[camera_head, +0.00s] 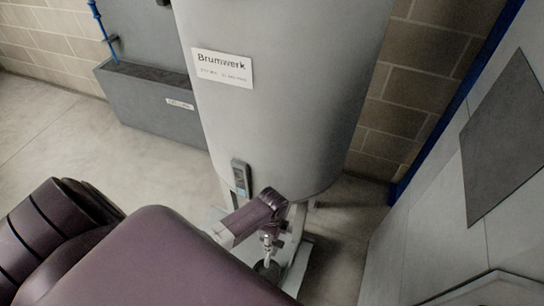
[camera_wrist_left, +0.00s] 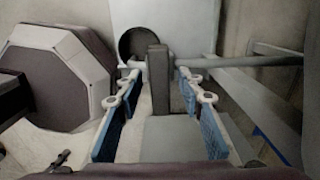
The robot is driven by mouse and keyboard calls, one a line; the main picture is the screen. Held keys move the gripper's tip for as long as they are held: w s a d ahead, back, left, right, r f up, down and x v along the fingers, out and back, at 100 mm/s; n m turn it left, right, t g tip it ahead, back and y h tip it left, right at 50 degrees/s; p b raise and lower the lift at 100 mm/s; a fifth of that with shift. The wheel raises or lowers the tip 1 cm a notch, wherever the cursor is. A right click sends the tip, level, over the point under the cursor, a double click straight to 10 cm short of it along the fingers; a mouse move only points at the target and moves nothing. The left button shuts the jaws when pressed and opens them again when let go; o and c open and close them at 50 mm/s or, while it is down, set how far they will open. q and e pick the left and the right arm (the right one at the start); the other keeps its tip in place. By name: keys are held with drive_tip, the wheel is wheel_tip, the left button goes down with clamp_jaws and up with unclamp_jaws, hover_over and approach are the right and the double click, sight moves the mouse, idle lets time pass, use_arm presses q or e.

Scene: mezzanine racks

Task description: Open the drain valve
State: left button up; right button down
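The grey tank (camera_head: 290,100) labelled "Brumwerk" stands upright in the head view. My left arm reaches to its lower front, and the small metal parts of my left gripper (camera_head: 268,242) show only partly there. In the left wrist view my left gripper (camera_wrist_left: 160,108) is open, its blue-padded fingers apart. A dark grey upright bar (camera_wrist_left: 158,82), perhaps the drain valve's handle, stands between the fingers with a gap on both sides. A round dark opening (camera_wrist_left: 135,42) lies just behind it to the left. The valve is not clearly visible in the head view. My right gripper is not in view.
A small grey device (camera_head: 241,178) sits on the tank's lower side. A thin grey rod (camera_wrist_left: 245,61) runs to the right in the wrist view. A dark grey trough (camera_head: 150,105) stands at the back left, and a pale panel (camera_head: 430,220) stands close on the right.

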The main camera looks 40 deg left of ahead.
use_arm(q)
clamp_jaws()
idle(0.3)
drive_tip(key=n+p, duration=0.2)
drive_tip(key=n, duration=0.1)
drive_tip(key=shift+r+n+p, duration=0.1)
drive_tip(key=shift+n+p, duration=0.2)
drive_tip(key=shift+p, duration=0.1)
drive_tip(key=n+p, duration=0.2)
drive_tip(key=n, duration=0.1)
drive_tip(key=shift+n, duration=0.3)
drive_tip(key=n+p, duration=0.1)
drive_tip(key=n, duration=0.4)
drive_tip(key=shift+p, duration=0.4)
drive_tip(key=n+p, duration=0.1)
drive_tip(key=n, duration=0.4)
drive_tip(key=shift+n, duration=0.4)
